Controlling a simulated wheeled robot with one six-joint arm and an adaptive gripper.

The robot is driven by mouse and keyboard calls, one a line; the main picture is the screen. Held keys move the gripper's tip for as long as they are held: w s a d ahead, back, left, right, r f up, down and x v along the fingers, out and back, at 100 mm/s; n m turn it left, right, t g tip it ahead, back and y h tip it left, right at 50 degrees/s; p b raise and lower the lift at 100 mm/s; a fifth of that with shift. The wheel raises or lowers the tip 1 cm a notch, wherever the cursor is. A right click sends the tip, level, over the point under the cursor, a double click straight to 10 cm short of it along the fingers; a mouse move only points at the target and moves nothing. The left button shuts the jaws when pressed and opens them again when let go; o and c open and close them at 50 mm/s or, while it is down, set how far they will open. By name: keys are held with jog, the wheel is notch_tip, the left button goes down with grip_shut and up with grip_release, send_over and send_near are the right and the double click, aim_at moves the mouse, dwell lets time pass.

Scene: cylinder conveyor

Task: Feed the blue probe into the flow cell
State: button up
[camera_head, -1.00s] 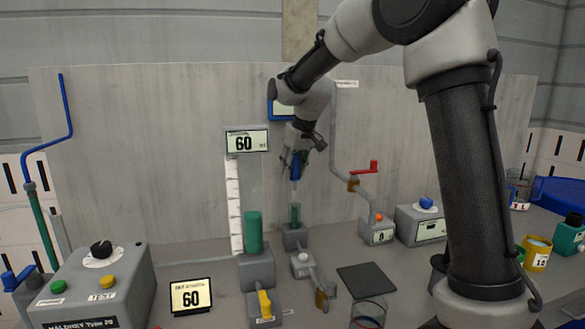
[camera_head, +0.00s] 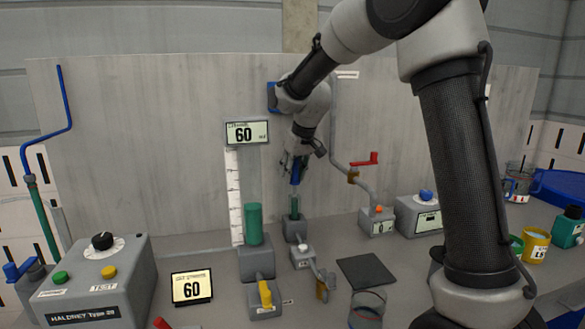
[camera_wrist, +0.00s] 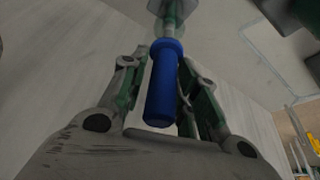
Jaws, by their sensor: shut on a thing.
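My gripper (camera_head: 295,172) is shut on the blue probe (camera_wrist: 162,88), whose blue handle lies between the two fingers in the wrist view. In the head view the blue probe (camera_head: 296,172) points down over a small green-tinted clear tube on a grey base, which looks like the flow cell (camera_head: 294,208). A thin shaft runs from the handle toward the tube. In the wrist view the far end of the shaft meets a greenish clear part, but whether the tip is inside it I cannot tell.
A larger green cylinder (camera_head: 253,224) on a grey block stands left of the tube. A white-knobbed grey box (camera_head: 302,254) sits in front. A red-handled valve (camera_head: 364,160) is on the pipe to the right. A dark flat pad (camera_head: 361,271) and a glass beaker (camera_head: 367,309) lie front right.

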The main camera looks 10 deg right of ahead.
aim_at(293, 183)
jog(key=shift+f, duration=1.05)
jog(key=shift+f, duration=0.2)
jog(key=shift+f, duration=0.7)
jog(key=shift+f, duration=0.15)
dwell(0.3)
jog(key=o, duration=1.2)
jog(key=shift+c, duration=0.2)
jog(key=v, duration=1.2)
